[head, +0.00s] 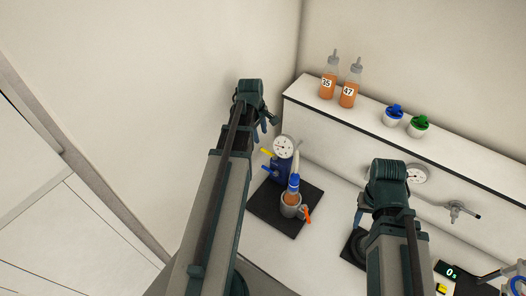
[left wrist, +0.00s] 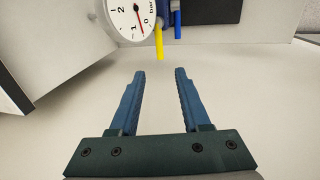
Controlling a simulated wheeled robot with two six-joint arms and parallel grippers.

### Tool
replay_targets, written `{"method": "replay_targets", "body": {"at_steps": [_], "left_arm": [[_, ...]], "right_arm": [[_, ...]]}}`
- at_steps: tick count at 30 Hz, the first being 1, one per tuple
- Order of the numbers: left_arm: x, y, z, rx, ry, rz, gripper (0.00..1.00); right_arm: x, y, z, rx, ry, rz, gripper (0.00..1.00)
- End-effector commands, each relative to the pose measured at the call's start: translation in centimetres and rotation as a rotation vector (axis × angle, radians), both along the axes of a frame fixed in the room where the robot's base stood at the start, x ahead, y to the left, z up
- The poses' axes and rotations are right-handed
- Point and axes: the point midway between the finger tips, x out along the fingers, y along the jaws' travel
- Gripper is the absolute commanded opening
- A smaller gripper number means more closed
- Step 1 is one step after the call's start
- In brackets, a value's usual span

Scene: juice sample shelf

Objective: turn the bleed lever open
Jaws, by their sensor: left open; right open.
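A dark blue device (head: 281,167) with a round dial gauge (head: 283,147) stands on a black mat. A yellow lever (head: 267,153) and a blue lever (head: 270,170) stick out from its left side; I cannot tell which is the bleed lever. In the left wrist view, the yellow lever (left wrist: 159,43) points toward my open fingers (left wrist: 160,78), just beyond the tips and apart from them. My left gripper (head: 266,124) is empty. My right gripper (head: 360,213) is open, farther right.
A white shelf (head: 430,152) behind holds orange juice bottles (head: 348,95) and blue- and green-topped jars (head: 418,126). Another gauge (head: 416,174) is near my right gripper.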

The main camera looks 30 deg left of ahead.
Motion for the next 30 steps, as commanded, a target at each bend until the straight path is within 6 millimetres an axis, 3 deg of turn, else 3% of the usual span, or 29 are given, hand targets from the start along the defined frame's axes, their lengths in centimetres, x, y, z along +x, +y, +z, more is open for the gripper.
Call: {"method": "replay_targets", "body": {"at_steps": [1, 16, 21, 30], "left_arm": [[0.2, 0.0, -1.5, 0.0, 0.0, 0.0, 0.47], [1.6, -0.1, -8.4, 0.0, 0.0, -0.001, 0.47], [1.8, -0.1, -9.4, 0.0, 0.0, 0.0, 0.47], [1.9, -0.1, -9.4, 0.0, 0.0, 0.0, 0.47]], "right_arm": [[0.0, 0.0, -1.5, 0.0, 0.0, 0.002, 0.5], [0.1, 0.0, -8.4, 0.0, -0.003, 0.0, 0.5], [0.1, 0.0, -9.4, 0.0, -0.003, 0.003, 0.5], [0.1, 0.0, -9.4, 0.0, -0.003, 0.004, 0.5]]}}
